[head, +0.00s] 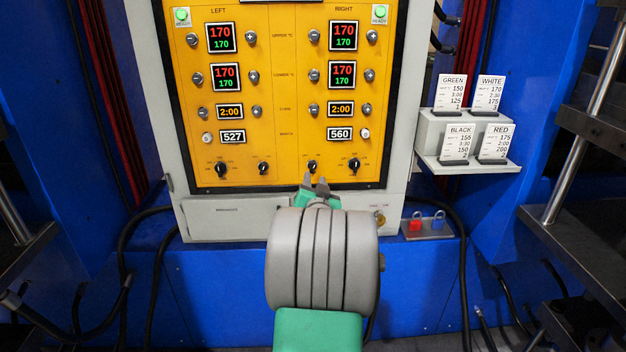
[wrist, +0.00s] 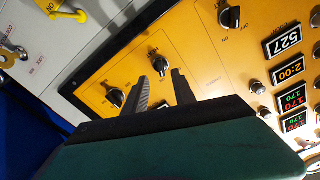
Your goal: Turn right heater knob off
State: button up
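The yellow control panel (head: 285,60) has a row of black knobs along its bottom. The inner knob under the RIGHT column (head: 312,167) appears to be the right heater knob; its lettering is too small to read surely. My gripper (head: 315,181) is just below and in front of this knob. In the wrist view the same knob (wrist: 160,65) shows just beyond and between the fingertips (wrist: 160,77). The fingers are open and empty, with no clear contact. The knob's pointer direction is hard to tell.
Another black knob (head: 354,165) sits close to the right, and one (head: 263,168) to the left. A yellow key switch (head: 379,216) is below right.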

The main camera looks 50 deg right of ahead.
aim_at(313, 169)
jog(key=x, duration=0.6)
jog(key=shift+w+d, duration=0.15)
jog(key=shift+w, duration=0.1)
jog(key=shift+c, duration=0.3)
grip_shut()
